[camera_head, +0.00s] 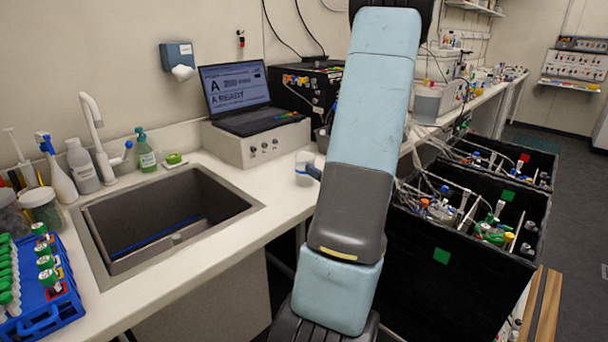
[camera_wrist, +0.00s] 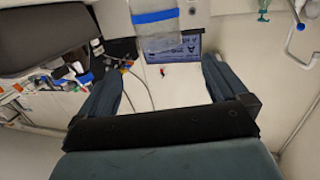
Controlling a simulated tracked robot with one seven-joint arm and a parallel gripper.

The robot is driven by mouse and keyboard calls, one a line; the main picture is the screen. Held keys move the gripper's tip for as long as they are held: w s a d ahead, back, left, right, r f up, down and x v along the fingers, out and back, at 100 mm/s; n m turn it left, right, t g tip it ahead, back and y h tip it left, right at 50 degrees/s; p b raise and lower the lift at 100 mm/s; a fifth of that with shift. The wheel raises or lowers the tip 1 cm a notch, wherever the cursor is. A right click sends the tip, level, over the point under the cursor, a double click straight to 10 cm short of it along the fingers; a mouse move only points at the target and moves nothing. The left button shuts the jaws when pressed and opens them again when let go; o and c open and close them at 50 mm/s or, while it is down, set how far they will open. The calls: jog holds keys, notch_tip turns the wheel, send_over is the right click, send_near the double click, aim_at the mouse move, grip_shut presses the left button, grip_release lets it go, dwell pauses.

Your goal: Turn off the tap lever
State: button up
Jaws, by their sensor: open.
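The tap (camera_head: 92,125) is a white curved spout behind the sink on the left in the head view. A small lever with a blue tip (camera_head: 128,145) sticks out to the right of its base. In the wrist view a white curved pipe with a blue tip (camera_wrist: 300,27) shows at the upper right edge, likely the tap lever. My gripper (camera_wrist: 162,62) is open, its two dark fingers apart with nothing held between them. The lever lies outside the fingers, beyond the right one.
The sink (camera_head: 240,207) is set in the white counter. A green-labelled bottle (camera_head: 146,155) stands right of the lever, and a white spray bottle (camera_head: 60,175) left of the tap. A laptop (camera_head: 238,95) sits on a grey box. Black bioreactor crates (camera_head: 440,285) stand at the right.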

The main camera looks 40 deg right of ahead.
aim_at(312, 160)
jog(key=w, duration=0.4)
jog(key=w+d, duration=0.1)
jog(key=w, duration=0.2)
jog(key=shift+d+f, duration=0.1)
jog(key=shift+f, duration=0.3)
jog(key=shift+w+d+f, duration=0.15)
jog(key=shift+w, duration=1.35)
jog(key=shift+w+d+f, duration=0.1)
jog(key=shift+w+f, duration=0.05)
jog(key=shift+w, duration=1.3)
